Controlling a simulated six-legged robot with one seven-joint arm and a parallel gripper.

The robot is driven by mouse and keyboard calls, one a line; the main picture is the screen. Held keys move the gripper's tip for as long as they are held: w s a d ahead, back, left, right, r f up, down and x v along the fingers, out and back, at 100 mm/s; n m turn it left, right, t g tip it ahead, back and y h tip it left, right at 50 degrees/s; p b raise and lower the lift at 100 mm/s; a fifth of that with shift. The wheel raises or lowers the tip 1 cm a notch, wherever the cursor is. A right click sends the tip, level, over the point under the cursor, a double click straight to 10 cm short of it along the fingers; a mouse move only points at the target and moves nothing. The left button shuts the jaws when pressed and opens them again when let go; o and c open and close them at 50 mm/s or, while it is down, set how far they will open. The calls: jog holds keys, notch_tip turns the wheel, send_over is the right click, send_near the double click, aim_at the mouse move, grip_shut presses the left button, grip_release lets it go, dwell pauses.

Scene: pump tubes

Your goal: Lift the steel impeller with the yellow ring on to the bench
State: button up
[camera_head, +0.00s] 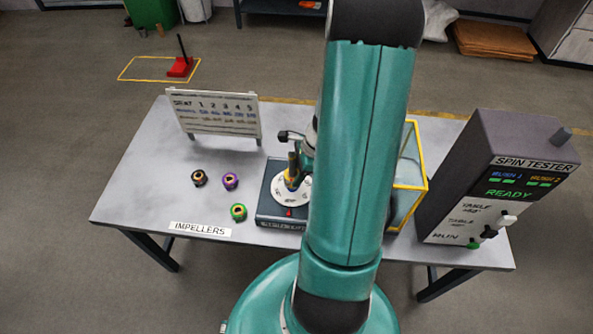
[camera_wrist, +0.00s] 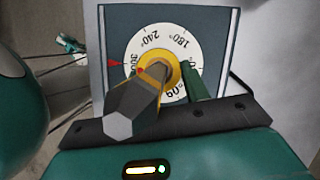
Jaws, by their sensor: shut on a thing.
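My gripper (camera_head: 293,170) is over the round white degree dial (camera_head: 291,198) of a dark unit on the bench. In the wrist view its jaws (camera_wrist: 168,78) are shut around a piece with a yellow ring (camera_wrist: 157,58), which looks like the steel impeller. A grey-brown hexagonal shape covers part of it, so its body is mostly hidden. The piece is over the dial's middle (camera_wrist: 132,52); I cannot tell whether it touches the dial. The bench (camera_head: 150,190) has bare grey top around the unit.
A dark-and-orange impeller (camera_head: 199,178), a purple one (camera_head: 230,181) and a green one (camera_head: 238,212) stand left of the dial. A white chart board (camera_head: 215,115) is behind them. A yellow-edged clear box (camera_head: 410,190) and the spin tester (camera_head: 490,180), showing READY, are right.

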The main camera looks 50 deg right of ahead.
aim_at(296, 173)
jog(key=shift+r, duration=0.65)
dwell(0.3)
notch_tip(296, 173, up, 15)
dwell(2.7)
